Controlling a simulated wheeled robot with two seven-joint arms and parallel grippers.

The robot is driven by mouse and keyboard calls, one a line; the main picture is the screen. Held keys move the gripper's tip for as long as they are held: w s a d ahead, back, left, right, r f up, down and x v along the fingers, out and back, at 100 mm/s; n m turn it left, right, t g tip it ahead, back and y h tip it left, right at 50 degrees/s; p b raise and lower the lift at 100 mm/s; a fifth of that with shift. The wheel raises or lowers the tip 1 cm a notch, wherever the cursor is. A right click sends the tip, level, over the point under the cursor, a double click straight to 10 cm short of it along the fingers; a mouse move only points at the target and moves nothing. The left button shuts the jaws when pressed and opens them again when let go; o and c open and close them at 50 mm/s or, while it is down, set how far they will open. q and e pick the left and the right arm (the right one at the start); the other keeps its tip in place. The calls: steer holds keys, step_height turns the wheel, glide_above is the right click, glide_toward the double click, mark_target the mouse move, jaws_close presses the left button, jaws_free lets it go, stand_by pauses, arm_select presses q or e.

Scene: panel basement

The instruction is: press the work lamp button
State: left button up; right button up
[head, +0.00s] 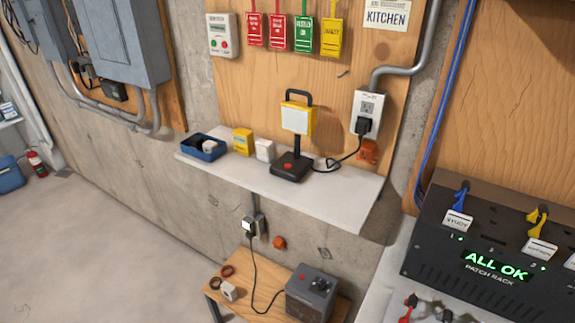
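The work lamp (297,119) stands upright on the white shelf, with a yellow frame, a pale square face and a black handle. Its face looks white; I cannot tell whether it is lit. A red button (288,166) sits on top of its black base (291,172), and nothing covers it. The lamp's black cord runs right to a plug (365,125) in the wall outlet (369,102). Neither of my grippers is in view.
On the shelf (340,195), left of the lamp, are a blue bin (204,148), a yellow box (243,141) and a white block (265,150). A patch rack (490,260) reading "ALL OK" stands at right. A low wooden table (262,299) holds a grey box (311,293).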

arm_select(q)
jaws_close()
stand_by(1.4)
